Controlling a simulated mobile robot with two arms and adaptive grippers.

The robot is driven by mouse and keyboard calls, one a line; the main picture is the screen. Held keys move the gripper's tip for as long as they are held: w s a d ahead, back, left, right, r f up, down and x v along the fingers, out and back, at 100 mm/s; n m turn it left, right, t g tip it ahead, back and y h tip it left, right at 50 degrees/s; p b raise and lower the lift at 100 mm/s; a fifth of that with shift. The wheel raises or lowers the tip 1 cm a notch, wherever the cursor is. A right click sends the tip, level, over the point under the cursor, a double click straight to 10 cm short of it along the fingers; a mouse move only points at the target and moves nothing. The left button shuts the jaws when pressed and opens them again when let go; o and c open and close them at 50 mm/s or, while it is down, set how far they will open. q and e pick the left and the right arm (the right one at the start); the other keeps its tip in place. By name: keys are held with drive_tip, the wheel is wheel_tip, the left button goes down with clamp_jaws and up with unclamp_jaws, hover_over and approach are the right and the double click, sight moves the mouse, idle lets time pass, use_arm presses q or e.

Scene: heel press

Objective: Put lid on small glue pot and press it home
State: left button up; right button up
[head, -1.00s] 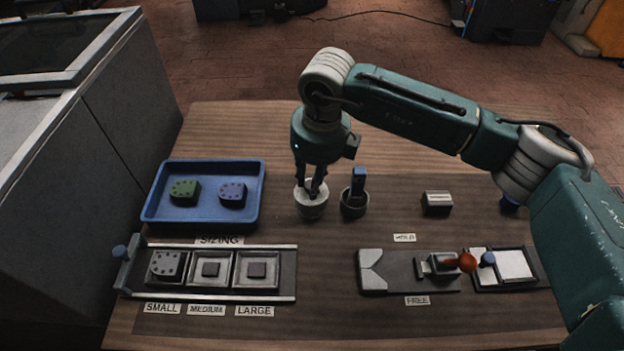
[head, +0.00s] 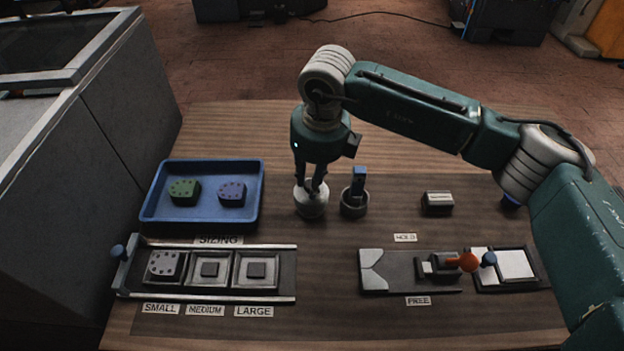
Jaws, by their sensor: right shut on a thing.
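The small glue pot (head: 310,212) stands on the table right of the blue tray. My right gripper (head: 311,191) points straight down over it, with its fingertips at the pot's top. It is shut on the pale lid (head: 301,195), which is partly hidden behind the fingers. The lid lies at the pot's mouth and looks about level; I cannot tell whether it is fully seated. My left gripper is not in view.
A dark pot (head: 354,207) with a blue-handled tool stands close on the right. A blue tray (head: 150,212) holds a green and a purple piece. A sizing rack (head: 290,290) lies in front left. A fixture with an orange knob (head: 467,262) lies front right, behind it a small block (head: 437,204).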

drive_tip(key=shift+s+f, duration=0.1)
drive_tip(key=shift+f, duration=0.05)
drive_tip(key=o, duration=1.4)
drive_tip(key=shift+r+p, duration=1.35)
drive_tip(key=shift+r, duration=2.25)
drive_tip(key=shift+f, duration=0.1)
